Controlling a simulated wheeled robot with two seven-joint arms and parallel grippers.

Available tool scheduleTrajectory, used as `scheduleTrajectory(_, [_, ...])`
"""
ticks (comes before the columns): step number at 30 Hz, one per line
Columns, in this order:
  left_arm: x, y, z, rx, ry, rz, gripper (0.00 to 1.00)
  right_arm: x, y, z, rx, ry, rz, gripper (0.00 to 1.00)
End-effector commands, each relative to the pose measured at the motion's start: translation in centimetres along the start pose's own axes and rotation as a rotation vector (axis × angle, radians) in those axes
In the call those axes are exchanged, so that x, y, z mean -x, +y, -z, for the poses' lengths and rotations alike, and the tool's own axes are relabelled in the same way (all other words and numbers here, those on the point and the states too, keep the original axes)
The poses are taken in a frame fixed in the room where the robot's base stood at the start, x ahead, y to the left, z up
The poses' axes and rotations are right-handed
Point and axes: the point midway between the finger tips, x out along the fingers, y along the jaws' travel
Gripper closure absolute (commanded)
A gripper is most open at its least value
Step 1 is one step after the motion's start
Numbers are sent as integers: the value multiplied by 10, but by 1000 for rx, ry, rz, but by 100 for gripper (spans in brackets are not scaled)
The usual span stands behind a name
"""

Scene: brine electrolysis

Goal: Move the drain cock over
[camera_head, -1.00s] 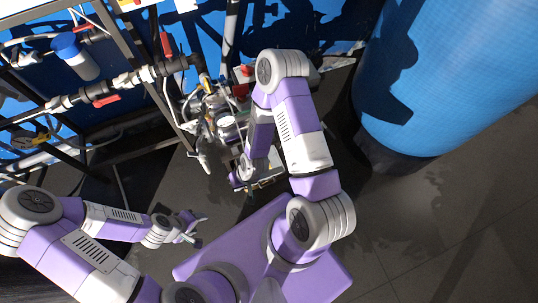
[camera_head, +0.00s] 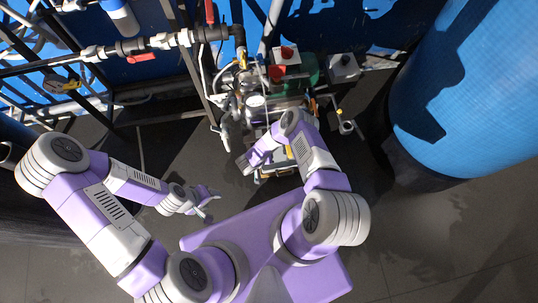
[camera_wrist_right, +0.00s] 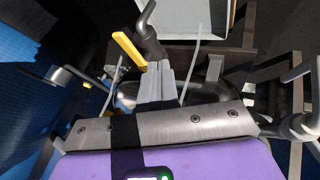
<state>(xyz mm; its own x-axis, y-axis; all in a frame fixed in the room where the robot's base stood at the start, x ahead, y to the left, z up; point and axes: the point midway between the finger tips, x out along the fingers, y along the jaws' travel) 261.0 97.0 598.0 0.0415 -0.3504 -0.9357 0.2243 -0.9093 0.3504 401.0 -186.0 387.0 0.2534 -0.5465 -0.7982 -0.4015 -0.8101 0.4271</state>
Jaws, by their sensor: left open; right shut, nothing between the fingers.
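In the right wrist view a yellow lever (camera_wrist_right: 128,49) sits on a dark valve with a bent spout; I take this to be the drain cock. My right gripper (camera_wrist_right: 160,68) is shut and empty, its grey fingertips close to the valve body. I cannot tell whether they touch it. My left gripper (camera_head: 209,203) is open and empty, low over the floor, well apart from the equipment.
Pump equipment with a red-topped box (camera_head: 286,57) stands at the centre back. A pipe with red-handled valves (camera_head: 142,58) runs along the rack at left. A large blue tank (camera_head: 460,90) stands at right. Bare dark floor (camera_head: 430,225) lies in front of it.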

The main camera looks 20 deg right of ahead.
Motion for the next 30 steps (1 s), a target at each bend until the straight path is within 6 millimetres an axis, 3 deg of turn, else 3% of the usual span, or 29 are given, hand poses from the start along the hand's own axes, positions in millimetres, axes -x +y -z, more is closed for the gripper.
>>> scheduleTrajectory(3, [-16,-6,1,0,0,0,44,-32,-2,-3,-6,-3,-2,100])
scheduleTrajectory(9, [-32,-12,1,0,0,0,44,-71,2,-2,-4,-2,-1,100])
scheduleTrajectory(16, [-32,-12,1,0,0,0,44,-80,30,0,-3,0,0,100])
scheduleTrajectory(30, [-32,-12,1,0,0,0,44,-82,35,0,0,2,2,100])
